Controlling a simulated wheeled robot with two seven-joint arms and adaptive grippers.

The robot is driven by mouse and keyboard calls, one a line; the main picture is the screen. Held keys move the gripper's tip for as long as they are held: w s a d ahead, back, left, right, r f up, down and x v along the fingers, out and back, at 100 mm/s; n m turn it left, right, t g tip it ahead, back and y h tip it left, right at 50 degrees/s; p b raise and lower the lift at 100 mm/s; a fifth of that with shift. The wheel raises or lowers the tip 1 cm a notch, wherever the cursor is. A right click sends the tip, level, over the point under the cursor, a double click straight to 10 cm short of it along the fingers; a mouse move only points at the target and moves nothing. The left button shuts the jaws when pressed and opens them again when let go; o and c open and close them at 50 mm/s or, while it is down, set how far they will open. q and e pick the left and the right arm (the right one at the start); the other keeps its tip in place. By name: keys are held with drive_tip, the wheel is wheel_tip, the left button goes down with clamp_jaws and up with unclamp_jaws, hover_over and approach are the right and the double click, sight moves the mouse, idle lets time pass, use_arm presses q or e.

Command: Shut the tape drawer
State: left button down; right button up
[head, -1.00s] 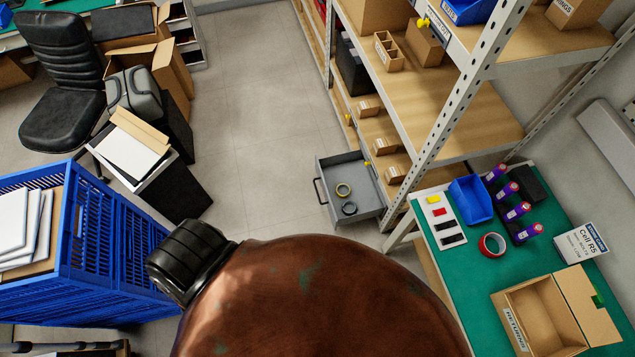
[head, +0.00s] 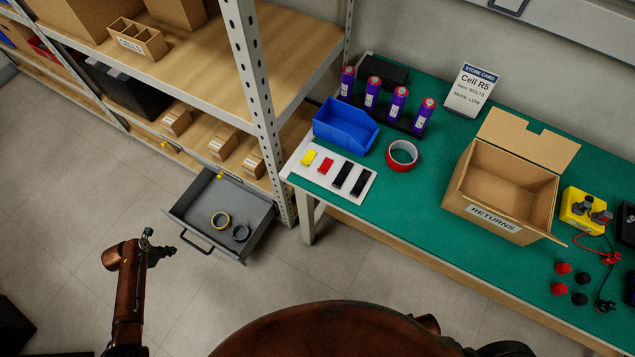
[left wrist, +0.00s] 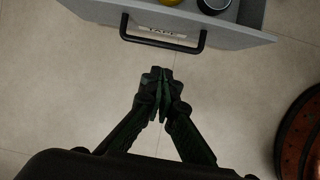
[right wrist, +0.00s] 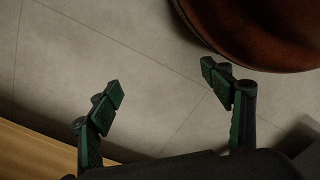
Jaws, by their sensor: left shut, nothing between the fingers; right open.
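The grey tape drawer (head: 228,208) is pulled out from the low part of the shelving, with a yellow tape roll (head: 220,220) and a dark tape roll (head: 241,233) inside. Its black bar handle (head: 196,243) faces the open floor. In the left wrist view the drawer front (left wrist: 220,28), its handle (left wrist: 160,45) and a label reading TAPE are ahead of my left gripper (left wrist: 158,75). That gripper is shut, empty and apart from the handle. In the head view my left gripper (head: 150,243) is left of the drawer. My right gripper (right wrist: 163,82) is open and empty above the floor.
The green-topped workbench (head: 400,215) stands right of the drawer, with a blue bin (head: 345,127), a red tape roll (head: 402,155) and a returns box (head: 505,190). A shelf upright (head: 262,115) rises close beside the drawer. Floor in front of the drawer is clear.

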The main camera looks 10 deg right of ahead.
use_arm(q)
drive_tip(key=w, duration=0.2)
drive_tip(key=b, duration=0.4)
approach(192, 245)
use_arm(e)
wheel_tip(192, 245, up, 11)
drive_tip(key=w+a, duration=0.1)
drive_tip(key=a, duration=0.1)
use_arm(q)
drive_tip(key=shift+n, duration=0.4)
drive_tip(key=b+x, duration=0.3)
drive_tip(key=x, duration=0.1)
drive_tip(key=shift+d+f, duration=0.15)
drive_tip(key=shift+f, duration=0.25)
drive_tip(key=w+d+b, duration=0.2)
drive_tip(key=w, duration=0.1)
drive_tip(key=shift+w+d+r, duration=0.1)
drive_tip(key=shift+d, duration=0.25)
use_arm(e)
drive_tip(key=w+a+f+t+y, duration=0.2)
drive_tip(key=w+a+f+t, duration=0.2)
drive_tip(key=w+a+f, duration=0.2)
wheel_tip(192, 245, down, 2)
drive_tip(key=w, duration=0.2)
drive_tip(key=shift+w, duration=0.4)
